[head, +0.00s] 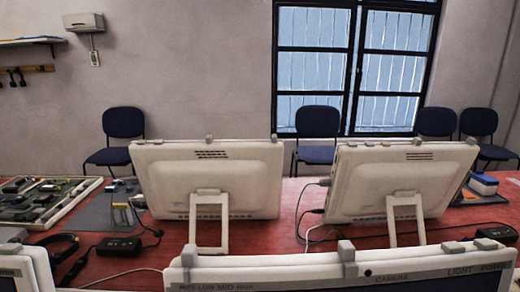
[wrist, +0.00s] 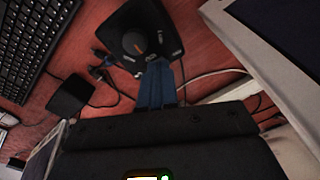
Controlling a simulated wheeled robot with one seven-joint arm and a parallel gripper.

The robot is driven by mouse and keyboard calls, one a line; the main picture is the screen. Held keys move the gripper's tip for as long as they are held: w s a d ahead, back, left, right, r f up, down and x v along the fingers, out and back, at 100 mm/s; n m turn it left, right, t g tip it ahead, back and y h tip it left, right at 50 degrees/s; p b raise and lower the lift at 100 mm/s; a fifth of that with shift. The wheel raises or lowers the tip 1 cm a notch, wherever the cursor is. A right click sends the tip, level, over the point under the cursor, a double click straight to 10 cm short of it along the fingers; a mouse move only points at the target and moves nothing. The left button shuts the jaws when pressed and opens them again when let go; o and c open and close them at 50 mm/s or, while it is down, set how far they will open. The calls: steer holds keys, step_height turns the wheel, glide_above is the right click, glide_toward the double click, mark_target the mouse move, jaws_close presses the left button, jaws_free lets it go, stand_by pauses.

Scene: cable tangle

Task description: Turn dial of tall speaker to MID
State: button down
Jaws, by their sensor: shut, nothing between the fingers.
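In the wrist view, a dark device with a round dial (wrist: 135,43) sits at the top centre. The dial has an orange pointer line, and small pale marks surround it, too blurred to read. I cannot tell for certain whether this device is the tall speaker. My gripper (wrist: 158,65) has blue fingers, pressed together and empty. My gripper does not show in the head view.
A black keyboard (wrist: 32,42) lies at the left, with a dark box (wrist: 72,93) and loose cables on the red table. A white-framed screen (wrist: 275,60) stands at the right. In the head view, white monitors (head: 210,178) fill the table's middle; one front bezel reads MID (head: 225,288).

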steer(key=shift+d+p, duration=0.3)
steer(key=shift+d, duration=0.7)
steer(key=shift+r, duration=0.1)
stand_by(0.5)
steer(key=r+p, duration=0.5)
steer(key=p, duration=0.1)
steer(key=shift+a+r, duration=0.2)
steer(key=shift+r, duration=0.2)
stand_by(0.5)
